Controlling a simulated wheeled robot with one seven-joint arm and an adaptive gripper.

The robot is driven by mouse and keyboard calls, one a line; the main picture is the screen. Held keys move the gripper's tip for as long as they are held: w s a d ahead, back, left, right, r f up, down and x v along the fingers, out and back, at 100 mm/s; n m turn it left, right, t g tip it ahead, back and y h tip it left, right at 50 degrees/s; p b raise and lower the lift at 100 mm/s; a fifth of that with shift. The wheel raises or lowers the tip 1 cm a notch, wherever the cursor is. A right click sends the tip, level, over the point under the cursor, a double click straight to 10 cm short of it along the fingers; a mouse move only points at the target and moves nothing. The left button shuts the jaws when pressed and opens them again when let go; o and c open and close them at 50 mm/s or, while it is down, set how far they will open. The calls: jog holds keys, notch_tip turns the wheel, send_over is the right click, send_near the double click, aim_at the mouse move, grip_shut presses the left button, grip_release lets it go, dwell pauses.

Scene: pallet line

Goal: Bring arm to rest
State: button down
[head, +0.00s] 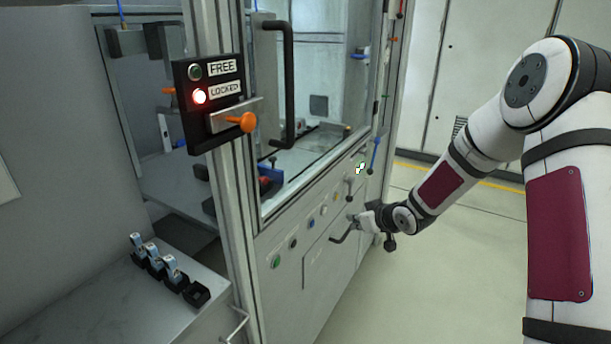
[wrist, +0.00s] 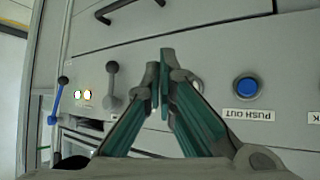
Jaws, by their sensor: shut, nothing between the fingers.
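My arm reaches in from the right in the head view, over open floor. My gripper (head: 354,219) is at the lower front panel (head: 325,250) of the machine, near a black drawer handle (head: 341,238). In the wrist view my gripper (wrist: 164,58) has its two fingers together with nothing between them, in front of the grey panel (wrist: 215,60). I cannot tell whether the fingertips touch the panel.
The wrist view shows a blue push button (wrist: 246,87), a grey lever (wrist: 112,85) and a blue lever (wrist: 58,97). A FREE/LOCKED box (head: 209,99) has its red lamp lit. Clamps (head: 160,262) stand on the left bench. The floor (head: 440,270) is clear.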

jog(key=s+d+r+m+g+h, duration=0.35)
jog(key=s+r+h, duration=0.25)
jog(key=s+r, duration=1.25)
jog(key=s+a+r+m+g+y, duration=0.1)
jog(key=s+a+g, duration=0.15)
jog(key=s, duration=1.35)
jog(key=s+a+r+g+y, duration=0.1)
jog(key=s+a+g, duration=0.15)
jog(key=s, duration=1.35)
notch_tip(320, 180, up, 16)
jog(key=t+p, duration=0.3)
jog(key=p, duration=1.1)
jog(key=shift+w+f, duration=0.1)
